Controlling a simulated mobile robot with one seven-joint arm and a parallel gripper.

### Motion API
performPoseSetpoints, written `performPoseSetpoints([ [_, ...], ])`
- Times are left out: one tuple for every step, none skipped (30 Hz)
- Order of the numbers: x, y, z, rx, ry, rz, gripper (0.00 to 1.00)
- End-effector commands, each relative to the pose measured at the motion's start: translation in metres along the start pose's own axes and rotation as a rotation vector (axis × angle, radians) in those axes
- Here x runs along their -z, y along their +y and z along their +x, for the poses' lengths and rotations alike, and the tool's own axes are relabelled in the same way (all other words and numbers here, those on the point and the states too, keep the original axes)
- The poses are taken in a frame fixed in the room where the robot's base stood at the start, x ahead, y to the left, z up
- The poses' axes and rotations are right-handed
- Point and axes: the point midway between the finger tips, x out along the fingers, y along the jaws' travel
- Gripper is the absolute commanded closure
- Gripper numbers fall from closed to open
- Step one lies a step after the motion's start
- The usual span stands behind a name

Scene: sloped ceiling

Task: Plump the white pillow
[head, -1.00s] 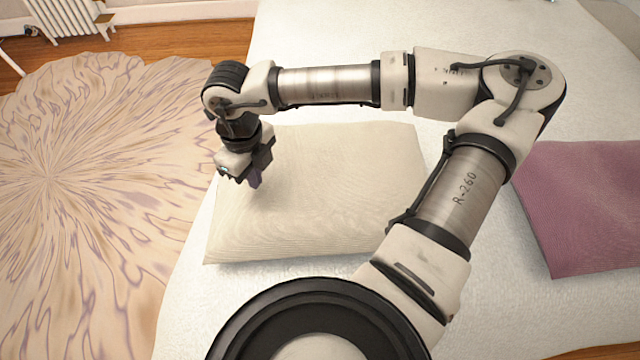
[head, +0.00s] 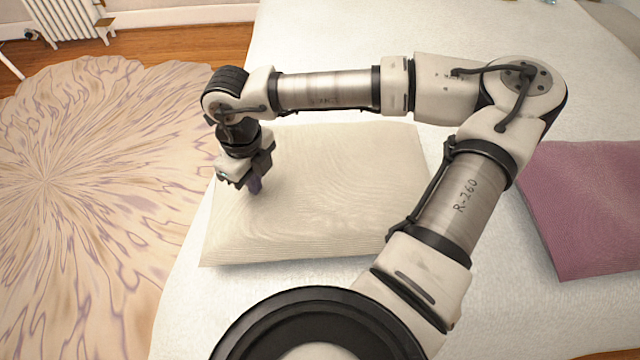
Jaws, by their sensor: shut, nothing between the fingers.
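The white pillow (head: 320,200) is cream-white and finely ribbed. It lies flat on the white bed, near the bed's left edge. My arm passes over its far edge and covers part of its right side. My gripper (head: 255,188) points down at the pillow's left part, with its fingers shut and nothing held. The fingertips are at or just above the pillow's surface; I cannot tell whether they touch it.
A mauve pillow (head: 590,210) lies on the bed (head: 520,310) at the right. A round patterned rug (head: 80,190) covers the wood floor at the left. A white radiator (head: 62,18) stands at the top left.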

Motion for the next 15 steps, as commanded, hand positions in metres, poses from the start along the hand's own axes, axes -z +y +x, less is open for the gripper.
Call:
performPoseSetpoints([
  [0.000,0.000,0.000,-0.001,0.000,0.000,1.00],
  [0.000,0.000,0.000,-0.001,0.000,0.000,1.00],
  [0.000,0.000,-0.001,0.000,0.000,0.000,1.00],
  [0.000,0.000,-0.002,0.000,0.000,0.000,1.00],
  [0.000,0.000,-0.003,0.000,0.000,0.000,1.00],
  [0.000,0.000,-0.005,0.000,0.000,0.000,1.00],
  [0.000,0.000,-0.007,0.001,0.000,0.000,1.00],
  [0.000,0.000,-0.009,0.001,0.000,0.000,1.00],
  [0.000,0.000,-0.013,0.001,0.000,0.000,1.00],
  [0.000,0.000,-0.015,0.001,0.000,0.000,1.00],
  [0.000,0.000,-0.018,0.000,0.000,0.000,1.00],
  [0.000,0.000,-0.021,0.000,0.000,0.000,1.00],
  [0.000,0.000,-0.023,0.000,0.001,0.000,1.00],
  [0.000,0.000,-0.025,0.000,0.000,0.000,1.00],
  [0.000,0.000,-0.026,0.000,0.000,0.000,1.00],
])
